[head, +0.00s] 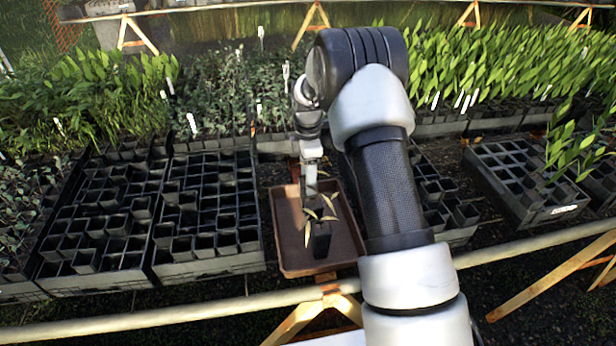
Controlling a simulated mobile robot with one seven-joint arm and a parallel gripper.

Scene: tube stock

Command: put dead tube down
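A dead tube (320,241), a small black square pot with withered tan leaves, is upright over the front part of a brown tray (285,264). I cannot tell whether its base touches the tray floor. My gripper (311,192) points down just behind and above the tube, over the tray. The withered leaves (328,203) overlap the fingertips in the picture. The fingers are small and partly hidden, so I cannot tell whether they grip the tube.
Black crates of mostly empty cells (206,212) stand left of the tray. A crate with a few green plants (520,180) stands at right. Dense green seedlings (500,65) fill the back. A pale rail (130,321) runs along the front.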

